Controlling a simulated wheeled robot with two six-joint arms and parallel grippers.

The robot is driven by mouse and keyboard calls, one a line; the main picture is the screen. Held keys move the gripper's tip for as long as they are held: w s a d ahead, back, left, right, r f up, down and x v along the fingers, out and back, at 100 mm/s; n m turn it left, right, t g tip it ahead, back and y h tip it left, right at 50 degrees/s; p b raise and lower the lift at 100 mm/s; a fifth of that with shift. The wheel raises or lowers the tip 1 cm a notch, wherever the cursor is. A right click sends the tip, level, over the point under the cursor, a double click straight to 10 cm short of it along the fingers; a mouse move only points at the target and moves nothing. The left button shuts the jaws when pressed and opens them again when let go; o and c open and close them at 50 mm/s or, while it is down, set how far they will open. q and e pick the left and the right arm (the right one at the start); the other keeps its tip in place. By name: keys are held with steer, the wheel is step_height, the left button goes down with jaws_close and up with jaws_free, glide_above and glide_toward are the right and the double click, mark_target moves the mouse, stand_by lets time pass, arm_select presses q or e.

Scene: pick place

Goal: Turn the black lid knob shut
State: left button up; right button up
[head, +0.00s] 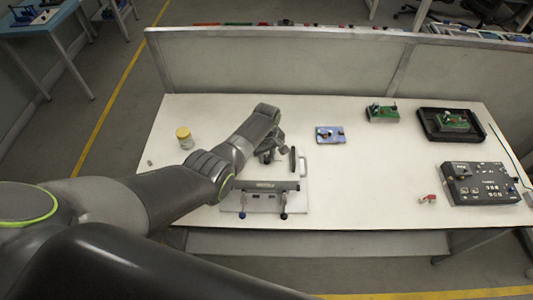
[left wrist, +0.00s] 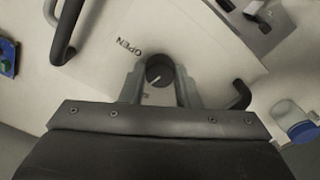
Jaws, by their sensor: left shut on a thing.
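The black lid knob (left wrist: 160,70) shows in the left wrist view, round with a pale pointer line, on a white lid panel (left wrist: 190,30). The word OPEN is printed beside it, upside down; another mark below is partly hidden by my gripper. My left gripper (left wrist: 160,88) has one finger on each side of the knob and is shut on it. In the head view my left gripper (head: 270,153) is low over the white unit (head: 240,202) with the grey bar, and the knob is hidden by the arm. My right gripper is not in view.
A black handle (left wrist: 66,32) and a dark bracket (left wrist: 238,96) stand near the gripper. A yellow-capped jar (head: 184,139) stands left of the arm. A blue board (head: 330,134), green boards (head: 382,113) and a black control box (head: 480,184) lie to the right.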

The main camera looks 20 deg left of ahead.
mark_target(267, 157)
arm_select(q)
steer(key=shift+n, duration=1.1)
steer(key=o, duration=1)
steer(key=shift+r, duration=0.1)
steer(key=shift+r+p, duration=0.3)
steer(key=shift+r, duration=0.2)
step_height(267, 157, up, 16)
steer(key=shift+r+b, duration=0.15)
steer(key=shift+b, duration=0.65)
